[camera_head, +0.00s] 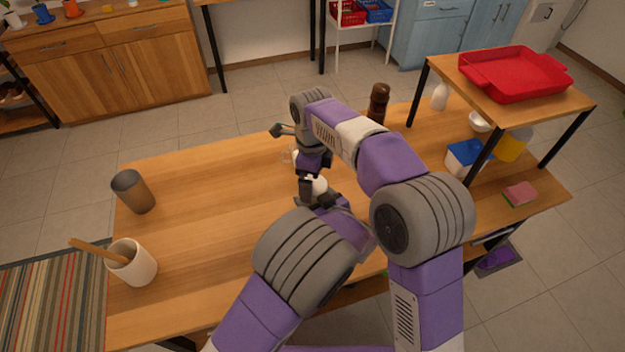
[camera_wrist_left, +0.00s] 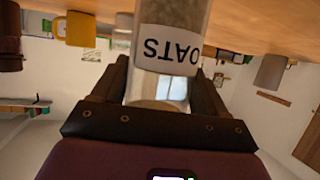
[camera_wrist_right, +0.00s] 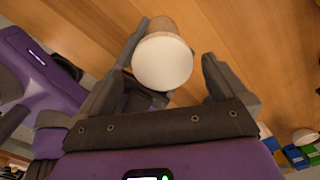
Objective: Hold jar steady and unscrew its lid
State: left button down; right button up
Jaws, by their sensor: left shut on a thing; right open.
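A clear jar (camera_wrist_left: 168,48) with a white "OATS" label and pale contents appears upside down in the left wrist view. My left gripper (camera_wrist_left: 160,70) is shut on the jar, one dark finger on each side. In the right wrist view a round white lid (camera_wrist_right: 162,62) faces the camera, with a brownish part of the jar behind it. My right gripper (camera_wrist_right: 172,42) is open, its fingers on either side of the lid, the left finger closer. In the head view my arms meet mid-table and mostly hide the jar; a small white part (camera_head: 319,185) shows between the grippers.
A dark brown mill (camera_head: 377,102) stands behind my arms. A raised shelf at the right bears a red tray (camera_head: 480,76); a sponge (camera_head: 520,193) lies near it. The left-middle table is clear.

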notch_tip(320, 180, up, 3)
jog(key=shift+f, duration=0.2)
jog(key=shift+c, duration=0.3)
jog(key=r+m, duration=0.1)
jog(key=m, duration=0.1)
jog(key=r+m, duration=0.1)
jog(key=shift+w+m, duration=0.1)
jog(key=shift+m, duration=0.3)
jog(key=r+m, duration=0.1)
jog(key=m, duration=0.1)
jog(key=shift+r+m, duration=0.1)
jog(key=shift+m, duration=0.3)
jog(key=shift+f, duration=3.9)
jog(key=shift+c, duration=0.5)
jog(key=c, duration=1)
jog(key=n, duration=0.6)
jog(key=shift+n, duration=0.3)
